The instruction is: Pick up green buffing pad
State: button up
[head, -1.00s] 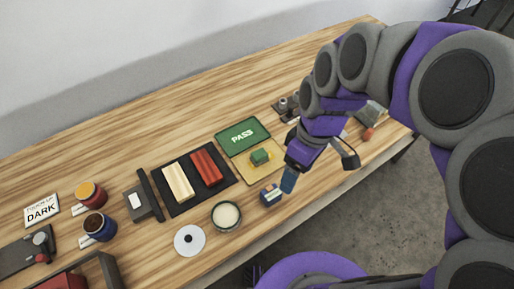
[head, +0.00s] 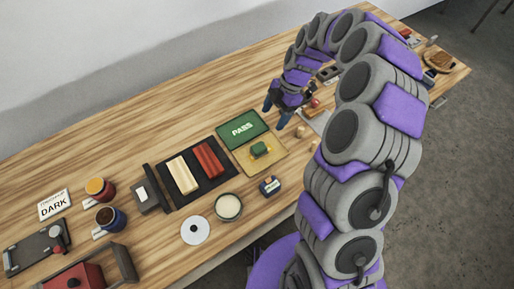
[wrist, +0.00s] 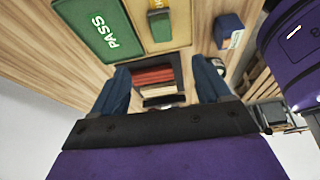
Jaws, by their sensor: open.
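The green buffing pad (head: 260,149) sits on a yellow mat (head: 273,160), in front of the green PASS mat (head: 240,128). In the wrist view the small green and yellow block (wrist: 159,20) shows at the top centre, beside the PASS mat (wrist: 95,28). My gripper (head: 276,112) is open, with blue fingers pointing down, above the table near the right back corner of the PASS mat. It is behind and to the right of the pad, apart from it. In the wrist view nothing is held between the fingers (wrist: 162,88).
A small blue box (head: 269,187) stands in front of the yellow mat. A cream jar (head: 228,207) and a white disc (head: 195,230) are further left. A black tray (head: 216,184) holds cream and red blocks. The back left of the table is clear.

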send_near(259, 146)
jog(key=x, duration=0.2)
jog(key=b+x, duration=0.1)
jog(key=x, duration=0.2)
jog(key=shift+s+a+f, duration=0.1)
jog(key=shift+a+f, duration=0.05)
jog(key=shift+a, duration=0.15)
jog(key=shift+s+d+f+b, duration=0.15)
jog(key=shift+d+f+b, duration=0.15)
jog(key=shift+f, duration=0.25)
jog(key=b+x, duration=0.1)
jog(key=x, duration=0.2)
jog(key=shift+f, duration=0.35)
jog(key=shift+s+a+f, duration=0.1)
jog(key=shift+a+f, duration=0.15)
jog(key=shift+a, duration=0.2)
jog(key=shift+d, duration=0.2)
jog(key=c, duration=0.7)
jog(key=shift+a, duration=0.1)
jog(key=c, duration=0.3)
jog(key=shift+c, duration=0.3)
